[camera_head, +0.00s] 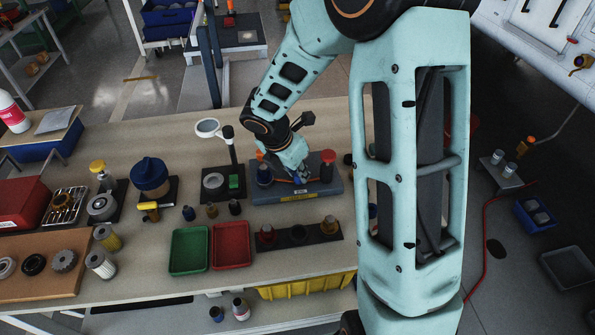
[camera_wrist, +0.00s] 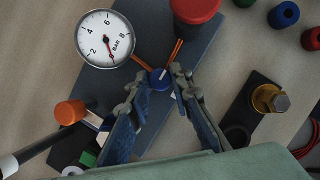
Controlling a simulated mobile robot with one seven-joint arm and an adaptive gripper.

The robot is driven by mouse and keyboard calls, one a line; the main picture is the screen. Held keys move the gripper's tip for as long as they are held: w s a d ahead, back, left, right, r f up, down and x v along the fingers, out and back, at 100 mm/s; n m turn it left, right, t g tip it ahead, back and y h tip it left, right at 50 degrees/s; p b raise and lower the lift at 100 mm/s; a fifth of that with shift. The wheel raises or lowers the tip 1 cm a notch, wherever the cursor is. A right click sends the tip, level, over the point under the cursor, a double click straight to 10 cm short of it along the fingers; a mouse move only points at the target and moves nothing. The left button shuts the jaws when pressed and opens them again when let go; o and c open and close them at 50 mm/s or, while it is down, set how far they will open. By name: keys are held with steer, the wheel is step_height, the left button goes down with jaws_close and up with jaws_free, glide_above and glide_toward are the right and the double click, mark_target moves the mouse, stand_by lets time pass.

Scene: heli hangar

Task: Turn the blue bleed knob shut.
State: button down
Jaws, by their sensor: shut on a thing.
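The blue bleed knob (camera_wrist: 160,78) is small and round, with a white line on top that points up and slightly right in the wrist view. My gripper (camera_wrist: 160,82) is shut on it, one fingertip on each side. In the head view my gripper (camera_head: 298,177) reaches down over the grey-blue base block (camera_head: 270,195) with a yellow label; there the knob is mostly hidden by the fingers. A round white pressure gauge (camera_wrist: 107,38) marked in bar stands beside the knob, its needle pointing down. Thin orange pipes run near the knob.
A large red knob (camera_wrist: 195,8) stands close behind the blue knob. An orange-capped part (camera_wrist: 70,112) is at the left. A lamp-like stand (camera_head: 208,128) rises behind left.

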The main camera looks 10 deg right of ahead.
steer(key=m, duration=0.2)
steer(key=m+g+p, duration=0.1)
steer(key=m, duration=0.2)
steer(key=shift+w+a+g+h, duration=0.1)
steer(key=shift+w+g+h, duration=0.05)
steer(key=shift+g+h, duration=0.2)
steer(key=m+g+p, duration=0.1)
steer(key=m, duration=0.3)
steer(key=shift+w+r+m+g+h+p, duration=0.1)
steer(key=shift+m+g+h+p, duration=0.15)
steer(key=shift+m+g+p, duration=0.1)
steer(key=m, duration=0.2)
steer(key=m+g+p, duration=0.1)
steer(key=m, duration=0.1)
steer(key=shift+w+g, duration=0.1)
steer(key=shift+g, duration=0.2)
steer(key=shift+m+g+y+p, duration=0.45)
steer(key=shift+m+y, duration=0.35)
steer(key=shift+m, duration=1.25)
steer(key=c, duration=1.7)
jaws_free()
steer(key=shift+c, duration=0.2)
